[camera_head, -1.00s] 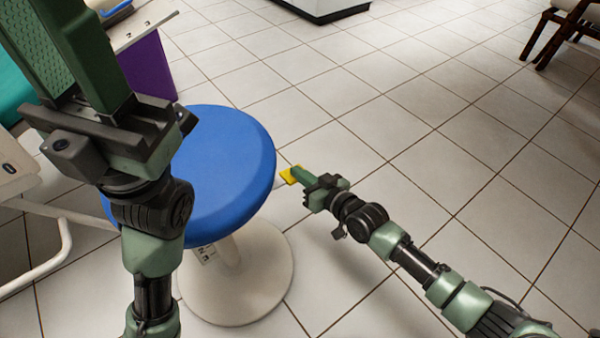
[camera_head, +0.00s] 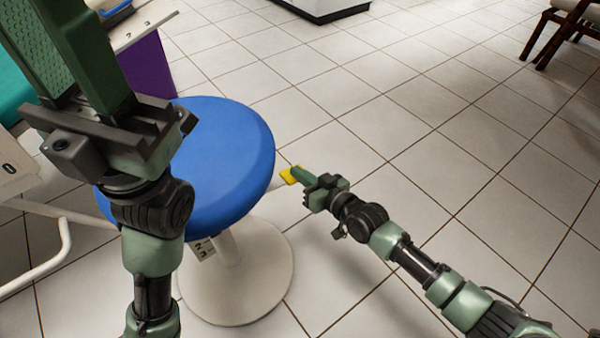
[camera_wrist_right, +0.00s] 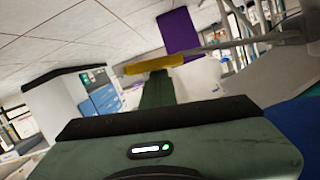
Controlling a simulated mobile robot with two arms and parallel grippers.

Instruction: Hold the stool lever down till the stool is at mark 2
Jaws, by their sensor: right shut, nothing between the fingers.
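The stool has a round blue seat (camera_head: 225,160) on a pale column with a round white base (camera_head: 240,290). A small white scale plate (camera_head: 203,248) hangs under the seat's edge; a 2 and what looks like a 3 show on it. The yellow lever tip (camera_head: 289,176) sticks out right of the seat. My right gripper (camera_head: 300,173) is shut and empty, its fingertips at the yellow tip, apparently touching it. In the right wrist view the yellow tip (camera_wrist_right: 153,64) lies across the end of the green fingers. My left gripper (camera_head: 75,50) is raised in front; its finger gap is unclear.
A purple panel (camera_head: 148,68) and a white unit (camera_head: 15,170) with a pale tube frame stand at the left. A dark wooden chair (camera_head: 548,40) is at the top right. The tiled floor (camera_head: 440,130) right of the stool is clear.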

